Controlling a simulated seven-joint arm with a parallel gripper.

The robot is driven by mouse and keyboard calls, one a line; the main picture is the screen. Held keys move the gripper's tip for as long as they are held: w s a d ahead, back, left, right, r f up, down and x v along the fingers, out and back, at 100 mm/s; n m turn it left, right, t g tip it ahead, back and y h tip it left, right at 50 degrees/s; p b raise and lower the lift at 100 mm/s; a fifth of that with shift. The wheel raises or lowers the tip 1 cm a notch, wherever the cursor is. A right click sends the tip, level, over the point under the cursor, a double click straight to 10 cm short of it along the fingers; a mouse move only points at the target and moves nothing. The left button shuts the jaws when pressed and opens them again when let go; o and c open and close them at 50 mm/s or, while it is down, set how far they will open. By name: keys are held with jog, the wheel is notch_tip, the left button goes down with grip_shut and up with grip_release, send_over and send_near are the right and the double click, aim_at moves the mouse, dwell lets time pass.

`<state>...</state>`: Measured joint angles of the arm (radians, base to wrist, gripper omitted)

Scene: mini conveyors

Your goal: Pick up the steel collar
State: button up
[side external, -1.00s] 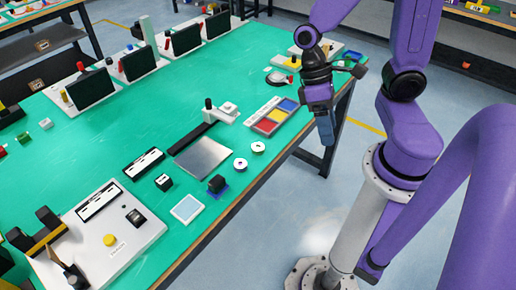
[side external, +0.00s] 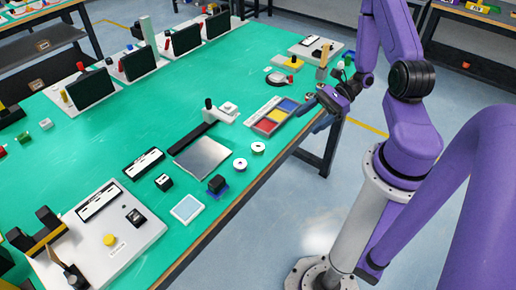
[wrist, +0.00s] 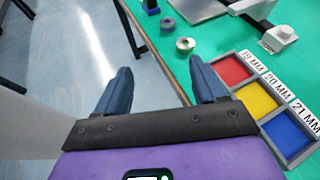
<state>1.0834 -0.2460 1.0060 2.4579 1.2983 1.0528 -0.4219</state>
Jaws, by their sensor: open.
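Two small ring-shaped collars lie flat on the green table near its edge. One collar (side external: 258,147) is nearer the colour tray and looks light grey in the wrist view (wrist: 185,45). The other collar (side external: 240,164) lies a little farther from the tray and looks darker grey in the wrist view (wrist: 167,24). I cannot tell for sure which is the steel one. My gripper (side external: 316,103) is open and empty above the table edge, beside the tray's blue end. In the wrist view its fingers (wrist: 162,76) are wide apart, with both collars ahead and apart from them.
A tray (wrist: 236,86) with red, yellow and blue compartments, labelled 19, 20 and 21 MM, sits right of the fingers. A steel plate (side external: 203,157), a black block (side external: 217,183) and a white-based stand (side external: 226,114) are near the collars. Floor lies beyond the table edge.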

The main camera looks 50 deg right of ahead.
jog(key=d+f+m+t+h, duration=0.1)
jog(key=d+f+m+t, duration=0.1)
jog(key=d+m+t, duration=0.1)
send_near(259, 146)
jog(key=shift+w+a+f+g, duration=0.15)
jog(key=shift+w+a, duration=0.15)
jog(key=shift+a, duration=0.3)
jog(key=shift+w+a+f+g, duration=0.15)
jog(key=shift+w+a, duration=0.15)
jog(key=shift+a, duration=0.3)
jog(key=shift+w+x, duration=0.2)
jog(key=shift+x, duration=2.65)
jog(key=shift+d, duration=0.15)
jog(key=c, duration=1.2)
